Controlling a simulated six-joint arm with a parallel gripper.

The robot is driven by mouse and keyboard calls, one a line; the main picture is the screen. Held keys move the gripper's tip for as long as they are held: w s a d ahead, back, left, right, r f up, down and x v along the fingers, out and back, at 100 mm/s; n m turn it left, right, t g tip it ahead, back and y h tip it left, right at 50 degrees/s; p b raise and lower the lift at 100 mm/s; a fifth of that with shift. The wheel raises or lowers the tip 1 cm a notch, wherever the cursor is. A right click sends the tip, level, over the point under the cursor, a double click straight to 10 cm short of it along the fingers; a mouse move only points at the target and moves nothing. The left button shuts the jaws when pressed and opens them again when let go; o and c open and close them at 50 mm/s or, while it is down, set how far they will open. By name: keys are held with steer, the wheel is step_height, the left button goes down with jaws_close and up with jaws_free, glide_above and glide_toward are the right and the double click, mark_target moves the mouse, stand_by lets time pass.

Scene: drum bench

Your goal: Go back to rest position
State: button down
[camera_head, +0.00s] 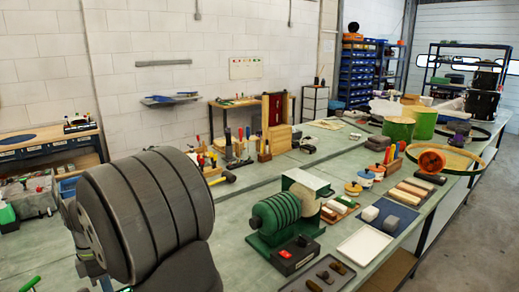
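A large dark grey ribbed cylinder (150,210) fills the lower left foreground, close to the camera. It looks like a link of my own arm, but I cannot be sure. My gripper does not show in this view, so I cannot see whether it holds anything. The long green-grey bench top (250,197) runs from the foreground to the back right.
A green ribbed machine (285,215) stands mid-bench, with a red and black box (295,255) in front.

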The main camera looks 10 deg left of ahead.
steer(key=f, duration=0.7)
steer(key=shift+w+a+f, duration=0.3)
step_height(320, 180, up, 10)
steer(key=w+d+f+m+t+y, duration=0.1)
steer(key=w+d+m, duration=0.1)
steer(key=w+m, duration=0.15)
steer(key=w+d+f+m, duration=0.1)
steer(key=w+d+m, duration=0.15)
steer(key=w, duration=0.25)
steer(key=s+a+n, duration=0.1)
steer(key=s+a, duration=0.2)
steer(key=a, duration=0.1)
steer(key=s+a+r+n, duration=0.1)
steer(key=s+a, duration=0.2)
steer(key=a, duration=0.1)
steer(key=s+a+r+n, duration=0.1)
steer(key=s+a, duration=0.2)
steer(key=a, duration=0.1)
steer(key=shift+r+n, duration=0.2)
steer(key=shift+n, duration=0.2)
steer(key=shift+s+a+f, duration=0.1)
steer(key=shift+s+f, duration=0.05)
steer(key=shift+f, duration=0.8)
